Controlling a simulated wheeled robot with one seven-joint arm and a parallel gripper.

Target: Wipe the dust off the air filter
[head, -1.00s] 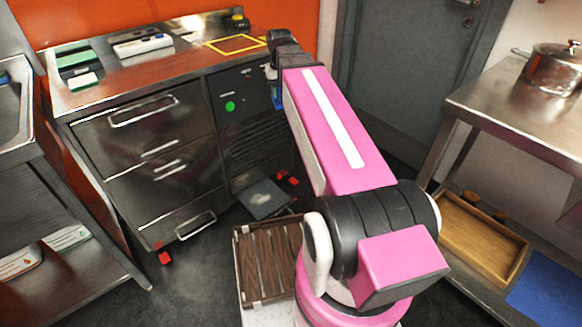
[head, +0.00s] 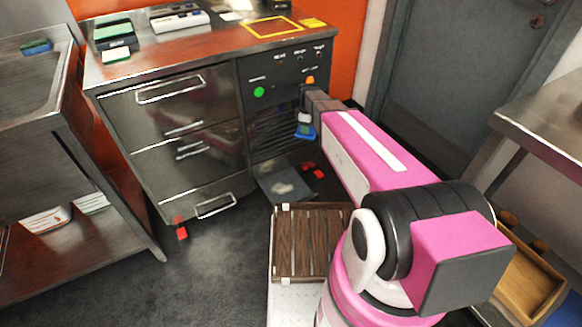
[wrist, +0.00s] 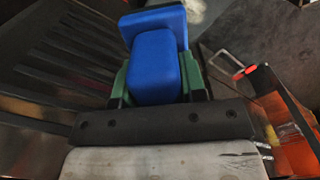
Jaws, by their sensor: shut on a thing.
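My gripper (wrist: 158,80) is shut on a blue block-like wiping tool (wrist: 155,62), with a green finger on each side. In the head view the blue tool (head: 305,132) hangs from the arm's end, in front of the steel cabinet's louvred side. The air filter appears to be the flat grey panel (head: 270,185) low at the cabinet's foot, with a pale dust patch on it. A pale patch also shows at the top of the wrist view. The tool appears above the panel and apart from it; the exact gap is unclear.
The cabinet (head: 170,120) has drawers with bar handles and a control panel with green and orange buttons. Red caster parts (head: 315,171) lie near the panel. A brown slatted deck (head: 310,245) is in front. A steel table (head: 550,115) stands right. Floor at left is clear.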

